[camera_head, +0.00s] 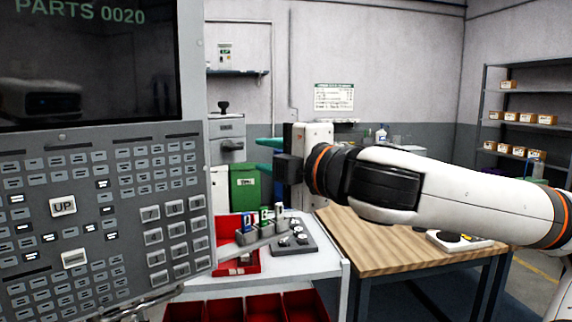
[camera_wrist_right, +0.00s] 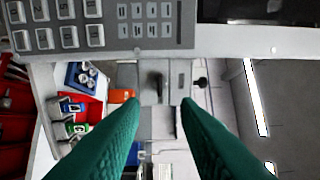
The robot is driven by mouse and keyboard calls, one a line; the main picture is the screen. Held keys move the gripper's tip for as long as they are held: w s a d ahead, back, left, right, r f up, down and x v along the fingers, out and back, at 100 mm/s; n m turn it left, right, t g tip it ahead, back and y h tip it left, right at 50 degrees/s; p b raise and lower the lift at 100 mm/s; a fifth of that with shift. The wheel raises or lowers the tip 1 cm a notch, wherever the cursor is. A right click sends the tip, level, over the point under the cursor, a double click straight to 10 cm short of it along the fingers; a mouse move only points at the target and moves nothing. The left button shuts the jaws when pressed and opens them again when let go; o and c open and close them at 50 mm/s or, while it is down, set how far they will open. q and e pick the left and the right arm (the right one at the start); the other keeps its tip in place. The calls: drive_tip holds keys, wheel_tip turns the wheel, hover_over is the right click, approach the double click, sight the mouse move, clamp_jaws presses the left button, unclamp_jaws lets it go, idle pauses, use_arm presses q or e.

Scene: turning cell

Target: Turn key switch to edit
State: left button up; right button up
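The grey control panel (camera_head: 100,215) fills the left of the head view, with a dark screen above and many keys below. Its keypad edge also shows at the top of the wrist view (camera_wrist_right: 185,48). I cannot make out the key switch or its edit mark in either view. My right gripper (camera_head: 258,155) has green fingers pointing left, just right of the panel in the picture. In the right wrist view the fingers (camera_wrist_right: 160,105) stand apart with nothing between them, and the panel lies beyond their tips. My left gripper is not in view.
A white cart (camera_head: 325,264) with red bins and tool holders stands below my right gripper. A wooden-topped workbench (camera_head: 385,240) is to its right. A shelf with small boxes (camera_head: 515,118) stands at the far right. A green cabinet (camera_head: 244,190) is behind the gripper.

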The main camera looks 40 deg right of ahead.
drive_tip(key=shift+s+b, duration=0.55)
drive_tip(key=shift+s, duration=1.35)
drive_tip(key=shift+f, duration=0.1)
